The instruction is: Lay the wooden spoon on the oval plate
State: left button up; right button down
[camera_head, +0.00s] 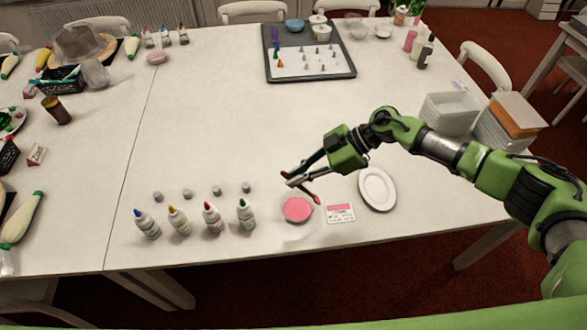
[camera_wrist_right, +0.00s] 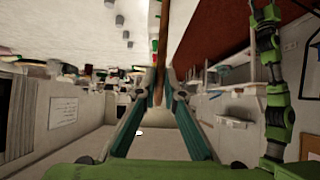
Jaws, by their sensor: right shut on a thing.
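The oval plate (camera_head: 377,190) is white and lies near the table's front edge, to the right of my right gripper. My right gripper (camera_head: 290,179) is shut on the wooden spoon (camera_head: 310,193) and holds it above the table, left of the plate. Only a short brown and reddish part of the spoon shows in the head view. In the right wrist view the spoon (camera_wrist_right: 162,45) is a thin brown stick running up from between the fingertips. My left gripper is not in view.
A pink round dish (camera_head: 297,210) and a small card (camera_head: 340,213) lie below the gripper. Several bottles (camera_head: 211,217) stand to the left. Stacked white containers (camera_head: 450,113) are at the right edge. A dark tray (camera_head: 310,62) lies at the back; the table's middle is clear.

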jog(key=s+d+f+n+g+h+b, duration=0.1)
jog(key=d+f+n+h+b, duration=0.85)
jog(key=d+f+n, duration=0.7)
jog(key=shift+n+t+h, duration=0.45)
jog(key=shift+n+t, duration=0.1)
jog(key=shift+t, duration=0.35)
jog(key=d, duration=0.4)
jog(key=d+r+b, duration=0.1)
jog(key=d, duration=0.6)
jog(key=shift+w+d+r+b, duration=0.25)
jog(key=shift+w+d+b, duration=0.05)
jog(key=shift+w+d, duration=0.15)
jog(key=shift+d, duration=0.4)
jog(key=shift+f+b, duration=2)
jog(key=shift+f, duration=0.55)
jog(key=c, duration=2.1)
grip_release()
